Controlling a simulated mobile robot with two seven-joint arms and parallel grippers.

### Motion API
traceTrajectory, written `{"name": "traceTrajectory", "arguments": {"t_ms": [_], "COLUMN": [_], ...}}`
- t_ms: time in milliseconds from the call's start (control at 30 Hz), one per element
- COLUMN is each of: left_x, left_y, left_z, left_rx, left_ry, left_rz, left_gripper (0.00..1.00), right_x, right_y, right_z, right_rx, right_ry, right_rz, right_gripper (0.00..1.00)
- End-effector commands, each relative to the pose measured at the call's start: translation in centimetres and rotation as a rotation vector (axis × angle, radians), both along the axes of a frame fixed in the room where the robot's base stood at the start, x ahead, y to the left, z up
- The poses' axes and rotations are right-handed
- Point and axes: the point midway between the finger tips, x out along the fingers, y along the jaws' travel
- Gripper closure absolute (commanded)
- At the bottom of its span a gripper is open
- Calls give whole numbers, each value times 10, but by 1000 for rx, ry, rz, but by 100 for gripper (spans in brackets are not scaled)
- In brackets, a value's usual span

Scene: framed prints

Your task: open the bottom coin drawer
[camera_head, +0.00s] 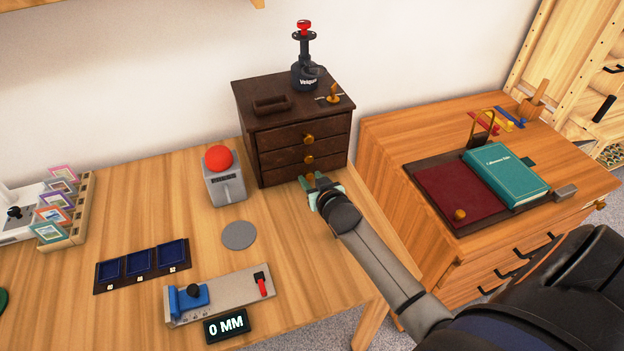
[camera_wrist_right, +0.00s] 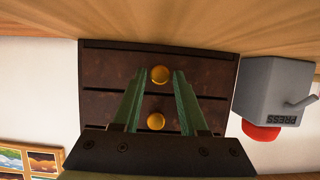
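The dark brown coin cabinet (camera_head: 258,120) stands at the back of the desk, with drawers stacked in its front and brass knobs. All its drawers look shut. In the head view my right gripper (camera_head: 313,181) is in front of the bottom drawer and hides its knob. In the right wrist view, which is upside down, the bottom drawer's knob (camera_wrist_right: 159,75) shows between the tips of my open right gripper (camera_wrist_right: 158,74), with a gap on each side. Another drawer's knob (camera_wrist_right: 155,121) shows closer to the gripper body. My left gripper is not in view.
A grey press with a red button (camera_head: 218,160) stands left of the cabinet. A grey disc (camera_head: 239,235), a blue tray (camera_head: 142,262) and a gauge (camera_head: 220,295) lie on the desk. A second cabinet (camera_head: 395,150) is on the right.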

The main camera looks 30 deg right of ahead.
Motion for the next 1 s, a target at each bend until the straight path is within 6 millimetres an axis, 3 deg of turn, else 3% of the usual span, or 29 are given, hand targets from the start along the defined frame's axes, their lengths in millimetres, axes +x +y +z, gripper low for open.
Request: {"name": "traceTrajectory", "arguments": {"t_ms": [33, 367, 1000], "left_x": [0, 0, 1], "left_y": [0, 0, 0], "left_z": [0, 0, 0], "left_rx": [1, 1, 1], "left_ry": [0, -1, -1], "left_rz": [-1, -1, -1], "left_gripper": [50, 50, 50], "right_x": [0, 0, 0], "right_y": [0, 0, 0], "right_z": [0, 0, 0], "right_rx": [0, 0, 0], "right_ry": [0, 0, 1], "right_rz": [0, 0, 0], "right_gripper": [65, 100, 100]}}
